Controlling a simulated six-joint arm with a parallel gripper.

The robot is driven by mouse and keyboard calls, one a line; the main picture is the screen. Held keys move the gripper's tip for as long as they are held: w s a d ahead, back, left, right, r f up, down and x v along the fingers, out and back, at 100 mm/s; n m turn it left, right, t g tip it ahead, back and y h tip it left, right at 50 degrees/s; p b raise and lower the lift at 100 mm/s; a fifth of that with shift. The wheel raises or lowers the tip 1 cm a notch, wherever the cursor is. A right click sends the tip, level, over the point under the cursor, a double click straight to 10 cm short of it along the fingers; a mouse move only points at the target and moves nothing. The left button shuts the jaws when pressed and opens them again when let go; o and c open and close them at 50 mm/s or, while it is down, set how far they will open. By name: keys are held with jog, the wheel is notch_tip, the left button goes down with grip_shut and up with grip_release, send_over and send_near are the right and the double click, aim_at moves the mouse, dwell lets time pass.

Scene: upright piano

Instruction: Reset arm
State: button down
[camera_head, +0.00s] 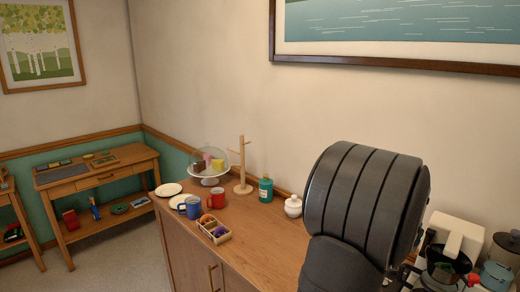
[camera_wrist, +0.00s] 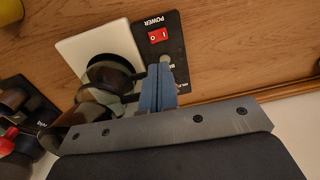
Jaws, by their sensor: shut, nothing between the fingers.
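My gripper (camera_wrist: 160,68) shows in the wrist view as two blue fingers pressed together, with nothing between them. Its tips are beside a black panel marked POWER (camera_wrist: 172,57) that carries a red rocker switch (camera_wrist: 157,36). Whether the tips touch the panel, I cannot tell. In the head view, my dark ribbed arm fills the centre right and my fingers are hidden.
A wooden sideboard (camera_head: 258,238) carries a blue mug (camera_head: 190,208), a red mug (camera_head: 217,198), a divided box (camera_head: 216,230), a glass-domed cake stand (camera_head: 209,165), a mug tree (camera_head: 242,170), a teal bottle (camera_head: 265,189) and a white lidded pot (camera_head: 293,206). A white appliance (camera_head: 458,232) stands right of my arm.

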notch_tip(320, 180, up, 6)
jog(key=s+d, duration=0.2)
jog(key=shift+t+y, duration=0.3)
jog(key=shift+t, duration=0.1)
jog(key=f, duration=0.4)
jog(key=a+f, duration=0.1)
jog(key=shift+w+f, duration=0.4)
